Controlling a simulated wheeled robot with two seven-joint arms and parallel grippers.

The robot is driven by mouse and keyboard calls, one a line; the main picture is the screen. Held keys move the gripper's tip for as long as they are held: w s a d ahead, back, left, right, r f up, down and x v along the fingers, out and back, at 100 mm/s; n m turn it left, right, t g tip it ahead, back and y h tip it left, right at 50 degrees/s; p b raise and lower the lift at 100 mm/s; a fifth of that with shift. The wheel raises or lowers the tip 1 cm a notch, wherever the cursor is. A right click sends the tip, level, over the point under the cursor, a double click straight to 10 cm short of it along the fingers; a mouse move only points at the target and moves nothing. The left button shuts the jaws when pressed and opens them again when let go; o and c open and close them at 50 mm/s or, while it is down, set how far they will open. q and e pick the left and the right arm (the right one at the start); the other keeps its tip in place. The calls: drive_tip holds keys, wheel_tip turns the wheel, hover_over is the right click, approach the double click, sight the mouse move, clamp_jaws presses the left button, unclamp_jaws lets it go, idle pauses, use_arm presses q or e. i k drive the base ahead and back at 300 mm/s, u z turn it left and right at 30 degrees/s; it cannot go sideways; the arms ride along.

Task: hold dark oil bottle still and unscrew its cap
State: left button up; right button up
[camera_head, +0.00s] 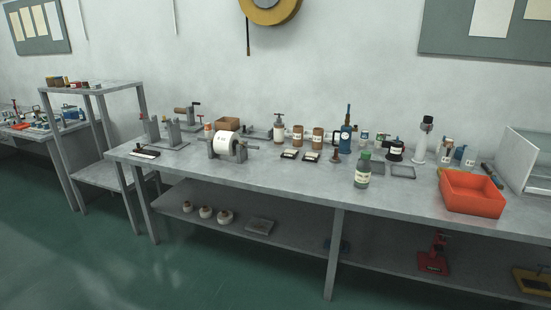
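A dark bottle with a pale label and a green cap (363,172) stands upright near the front edge of the grey workbench (290,182), right of its middle. It looks like the oil bottle, though its label is too small to read. The cap (364,155) sits on top of the bottle. Nothing touches the bottle. Neither of my grippers is in view.
An orange-red open bin (471,192) stands to the bottle's right. A white roll on a stand (228,144) is at left. The bench front left of the bottle is mostly clear.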

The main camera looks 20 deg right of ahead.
sight(363, 173)
drive_tip(key=u, duration=0.45)
drive_tip(key=i, duration=1.05)
drive_tip(key=z, duration=0.6)
drive_tip(key=i, duration=0.95)
drive_tip(key=z, duration=1.1)
